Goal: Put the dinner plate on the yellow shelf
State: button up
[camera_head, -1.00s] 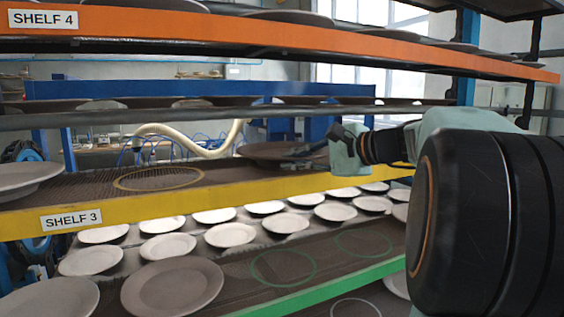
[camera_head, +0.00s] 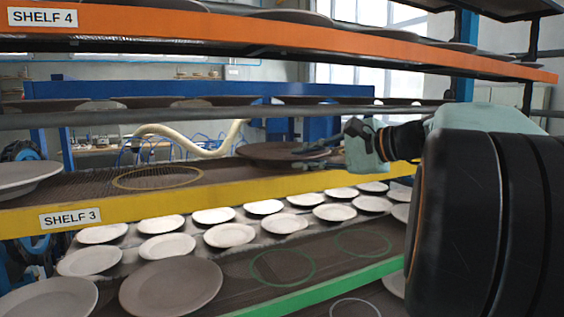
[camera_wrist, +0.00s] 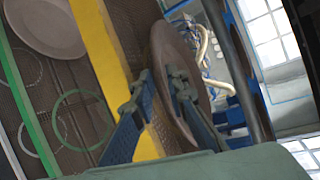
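The brown dinner plate (camera_head: 268,152) lies on the yellow shelf (camera_head: 200,200), right of an empty yellow ring marking (camera_head: 157,178). My gripper (camera_head: 308,157) is at the plate's right side. In the wrist view, the plate (camera_wrist: 163,55) appears edge-on beside the yellow shelf edge (camera_wrist: 98,35). The fingers of my gripper (camera_wrist: 157,88) are spread apart there. One finger overlaps the plate's face and the other is on the shelf-edge side. Whether either finger touches the plate is unclear.
The orange shelf (camera_head: 250,33) runs close above. Below is the green-edged shelf (camera_head: 330,290), with a grey-brown plate (camera_head: 172,287) and an empty green ring (camera_head: 283,267). Several white plates stand lower behind it. A pale plate (camera_head: 22,174) sits at the yellow shelf's left end.

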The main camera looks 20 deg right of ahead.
jog(key=v, duration=0.8)
jog(key=shift+s+b, duration=0.2)
jog(key=shift+b, duration=0.1)
